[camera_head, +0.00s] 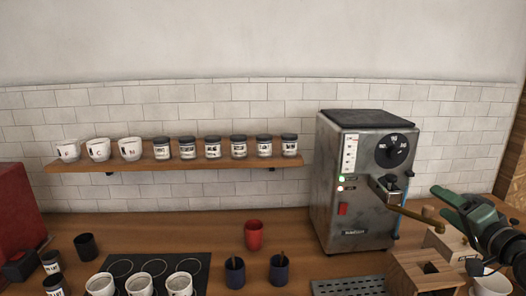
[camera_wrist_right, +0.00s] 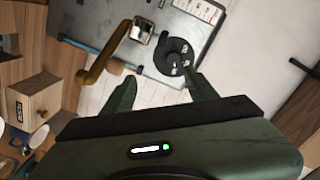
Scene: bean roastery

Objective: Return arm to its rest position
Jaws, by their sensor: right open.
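My right gripper (camera_head: 440,202) is at the right of the head view, in front of and to the right of the grey machine (camera_head: 352,235). Its dark green fingers are apart, and the wrist view shows nothing between them (camera_wrist_right: 163,90). The brown handle (camera_head: 415,214) at the machine's front is close to the fingers in the head view. In the wrist view the handle (camera_wrist_right: 95,70) lies left of the left finger, apart from it or nearly touching; I cannot tell which. My left gripper is out of view.
Wooden boxes (camera_head: 410,270) and a white cup (camera_head: 490,284) are below the right gripper. A red cup (camera_head: 253,235), two dark blue cups and several white cups stand on the counter. A wall shelf (camera_head: 130,164) holds cups and jars.

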